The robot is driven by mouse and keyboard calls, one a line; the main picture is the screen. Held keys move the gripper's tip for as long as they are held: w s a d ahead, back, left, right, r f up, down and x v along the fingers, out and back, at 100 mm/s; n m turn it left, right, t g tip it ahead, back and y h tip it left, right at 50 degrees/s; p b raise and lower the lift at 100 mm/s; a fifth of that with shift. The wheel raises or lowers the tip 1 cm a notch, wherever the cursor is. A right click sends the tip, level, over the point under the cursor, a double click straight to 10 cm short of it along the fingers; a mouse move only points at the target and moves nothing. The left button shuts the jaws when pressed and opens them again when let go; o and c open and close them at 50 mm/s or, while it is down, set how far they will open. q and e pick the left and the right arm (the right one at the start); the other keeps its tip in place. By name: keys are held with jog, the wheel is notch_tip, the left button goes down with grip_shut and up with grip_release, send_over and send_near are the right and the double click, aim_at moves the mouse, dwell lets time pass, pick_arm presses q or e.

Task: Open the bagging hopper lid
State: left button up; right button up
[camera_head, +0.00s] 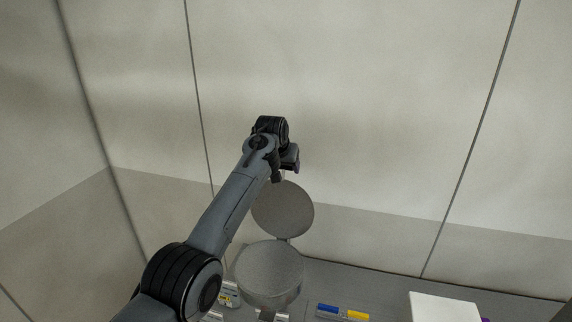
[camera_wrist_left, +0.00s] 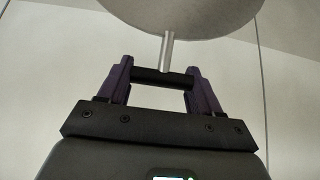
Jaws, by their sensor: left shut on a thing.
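The bagging hopper is a round grey vessel (camera_head: 268,270) at the lower middle of the head view. Its round grey lid (camera_head: 283,209) stands raised and tilted up behind the opening, joined at the hopper's back edge. My left gripper (camera_head: 282,177) is at the lid's upper edge. In the left wrist view the lid (camera_wrist_left: 185,14) fills the top, with a metal stem (camera_wrist_left: 167,50) running to a dark crossbar handle (camera_wrist_left: 160,77). The left gripper (camera_wrist_left: 162,78) is shut on this handle, one finger at each end. My right gripper is not in view.
A blue block (camera_head: 328,309) and a yellow block (camera_head: 358,315) lie right of the hopper on the grey surface (camera_head: 385,287). A white box (camera_head: 443,308) stands further right. A small labelled item (camera_head: 228,295) sits left of the hopper. Pale walls enclose the back and left.

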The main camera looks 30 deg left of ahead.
pick_arm(q)
jog(key=shift+s+f, duration=0.1)
jog(key=shift+f, duration=0.3)
jog(key=o, duration=1.4)
jog(key=shift+s, duration=0.1)
jog(key=shift+o, duration=0.2)
jog(key=shift+r, duration=0.15)
jog(key=shift+s+d+r+b, duration=0.1)
jog(key=shift+s+r+b, duration=0.2)
jog(key=shift+r+b, duration=0.3)
jog(key=b+v, duration=0.4)
jog(key=v, duration=0.5)
jog(key=shift+r, duration=0.15)
